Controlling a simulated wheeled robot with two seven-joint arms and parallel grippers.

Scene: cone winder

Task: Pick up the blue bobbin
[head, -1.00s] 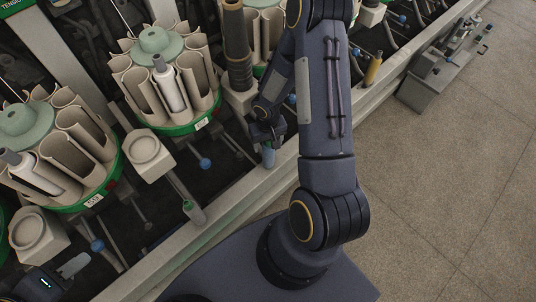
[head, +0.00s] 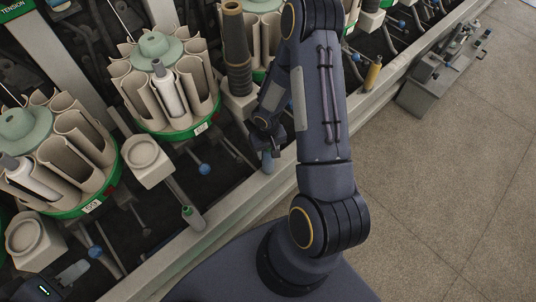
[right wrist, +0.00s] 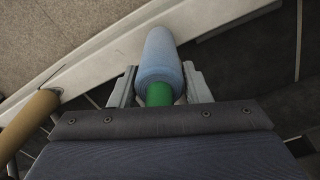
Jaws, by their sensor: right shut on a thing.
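The blue bobbin (right wrist: 161,60) has a green end (right wrist: 159,94) and lies between the two fingers of my right gripper (right wrist: 160,88) in the right wrist view. The fingers are shut on it, one on each side. In the head view, my right gripper (head: 264,145) reaches down behind my arm by the machine's front rail, and the bobbin (head: 267,162) shows just below it. Part of my left arm's end (head: 40,289) shows at the bottom left edge; its fingers are not clear.
Round magazines (head: 160,85) with cream pockets hold white bobbins (head: 168,92). A pale front rail (head: 225,215) runs diagonally. A yellow-brown bobbin (head: 373,71) stands farther along.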

